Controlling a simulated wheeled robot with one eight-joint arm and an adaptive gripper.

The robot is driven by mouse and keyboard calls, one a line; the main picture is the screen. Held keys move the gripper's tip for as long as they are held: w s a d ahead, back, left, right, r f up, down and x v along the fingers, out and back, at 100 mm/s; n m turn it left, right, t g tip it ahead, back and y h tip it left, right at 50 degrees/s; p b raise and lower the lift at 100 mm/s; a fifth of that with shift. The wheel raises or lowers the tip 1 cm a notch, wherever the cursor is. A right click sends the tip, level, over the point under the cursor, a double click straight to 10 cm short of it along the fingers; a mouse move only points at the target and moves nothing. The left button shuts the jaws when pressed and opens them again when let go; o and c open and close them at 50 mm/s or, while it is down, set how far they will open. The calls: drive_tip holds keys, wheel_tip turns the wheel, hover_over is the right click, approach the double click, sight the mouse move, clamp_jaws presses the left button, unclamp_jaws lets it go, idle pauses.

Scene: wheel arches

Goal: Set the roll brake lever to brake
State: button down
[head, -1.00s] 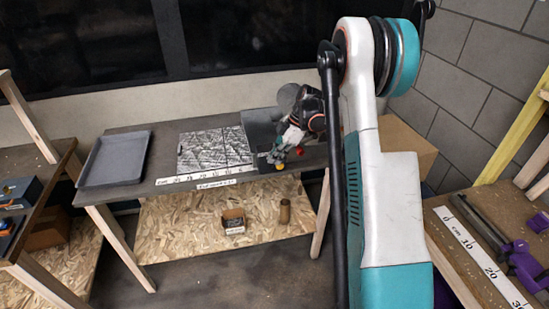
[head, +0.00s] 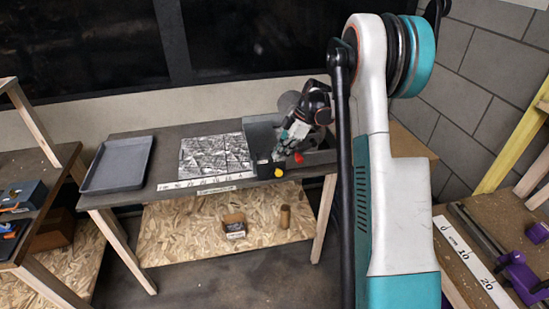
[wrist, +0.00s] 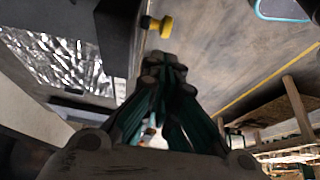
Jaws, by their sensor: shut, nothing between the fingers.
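A grey machine (head: 262,130) stands at the right end of the workbench. A yellow knob (head: 279,172) on a short black stem sticks out at its front edge, and a red knob (head: 298,158) sits to its right. I cannot tell which one is the roll brake lever or read its setting. My gripper (head: 281,155) is shut and empty, close above and between the two knobs in the head view. In the wrist view the yellow knob (wrist: 165,27) lies just beyond my closed fingertips (wrist: 160,62). Whether they touch it is unclear; the gap looks small.
A silvery crinkled sheet (head: 215,155) lies left of the machine. A ruler strip (head: 205,183) runs along the bench front. A grey tray (head: 117,165) lies at the left end. A small box (head: 234,226) and a brown cylinder (head: 285,216) stand on the lower shelf.

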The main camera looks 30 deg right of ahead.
drive_tip(key=shift+s+d+r+p, duration=0.1)
drive_tip(key=shift+s+d+r, duration=0.1)
drive_tip(key=shift+d+r, duration=0.3)
drive_tip(key=shift+s+d+r+p, duration=0.1)
drive_tip(key=shift+s+d+r, duration=0.15)
drive_tip(key=shift+d, duration=0.5)
drive_tip(key=shift+s+d+r+p, duration=0.15)
drive_tip(key=shift+d+r, duration=0.25)
drive_tip(key=shift+d, duration=0.2)
